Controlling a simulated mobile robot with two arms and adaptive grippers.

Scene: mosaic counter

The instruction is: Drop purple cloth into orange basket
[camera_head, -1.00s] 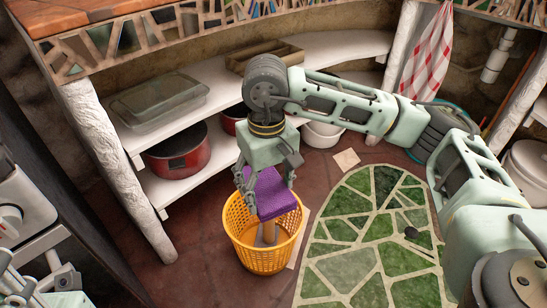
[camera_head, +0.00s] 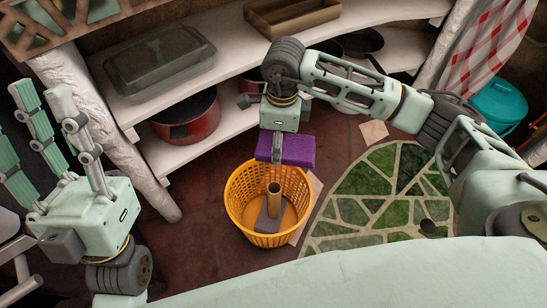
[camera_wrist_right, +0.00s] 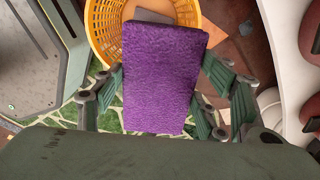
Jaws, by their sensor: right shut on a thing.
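The purple cloth (camera_head: 287,149) is a folded rectangular block held by my right gripper (camera_head: 276,156) above the back rim of the orange basket (camera_head: 243,213). In the right wrist view the cloth (camera_wrist_right: 158,75) sits between the fingers of my right gripper (camera_wrist_right: 162,98), covering part of the orange basket (camera_wrist_right: 104,22). The basket is round and slatted and stands upright on the floor. My left gripper (camera_head: 55,135) is at the left, its fingers apart and pointing up, empty.
Inside the basket are a brown tube (camera_head: 273,199) and a grey block (camera_head: 266,222). White shelves (camera_head: 160,152) behind hold a red pot (camera_head: 188,118) and a glass dish (camera_head: 160,62). A green mosaic mat (camera_head: 372,190) lies to the right.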

